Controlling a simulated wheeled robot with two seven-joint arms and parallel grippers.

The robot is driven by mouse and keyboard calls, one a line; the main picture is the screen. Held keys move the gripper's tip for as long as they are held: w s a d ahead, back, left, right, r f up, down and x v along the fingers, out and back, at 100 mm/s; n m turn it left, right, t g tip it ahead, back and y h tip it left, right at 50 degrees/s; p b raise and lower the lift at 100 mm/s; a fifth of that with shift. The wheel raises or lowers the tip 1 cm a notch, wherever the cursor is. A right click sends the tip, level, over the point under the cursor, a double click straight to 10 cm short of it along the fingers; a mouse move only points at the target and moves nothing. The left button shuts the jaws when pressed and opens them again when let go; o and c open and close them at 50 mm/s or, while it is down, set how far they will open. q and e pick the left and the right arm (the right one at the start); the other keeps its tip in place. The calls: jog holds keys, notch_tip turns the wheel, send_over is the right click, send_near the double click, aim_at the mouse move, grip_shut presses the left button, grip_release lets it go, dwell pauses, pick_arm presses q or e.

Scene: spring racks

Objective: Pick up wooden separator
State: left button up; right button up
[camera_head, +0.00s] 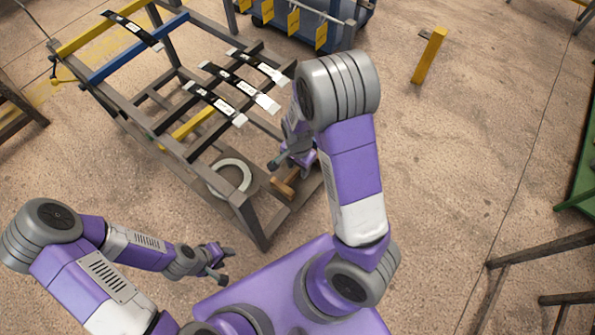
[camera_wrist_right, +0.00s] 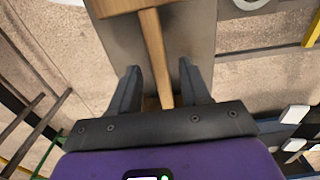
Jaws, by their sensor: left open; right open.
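The wooden separator (camera_head: 284,187), a light brown mallet-like piece with a block and a thin handle, lies on the low shelf at the near right corner of the rack. In the right wrist view its handle (camera_wrist_right: 155,50) runs down between my two fingers, with the block at the top edge. My right gripper (camera_head: 291,163) is open above it; the right wrist view shows the fingers (camera_wrist_right: 158,85) apart on either side of the handle, not closed on it. My left gripper (camera_head: 222,266) is open and empty, low at the left, away from the separator.
The metal rack (camera_head: 252,222) stands around the shelf, its posts and bars close to my right gripper. A white ring (camera_head: 247,176) lies left of the separator. Black and white strips (camera_head: 215,103) lie across the rack.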

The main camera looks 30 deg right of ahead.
jog(key=shift+f, duration=0.95)
jog(key=shift+c, duration=0.2)
grip_shut()
jog(key=shift+r, duration=0.1)
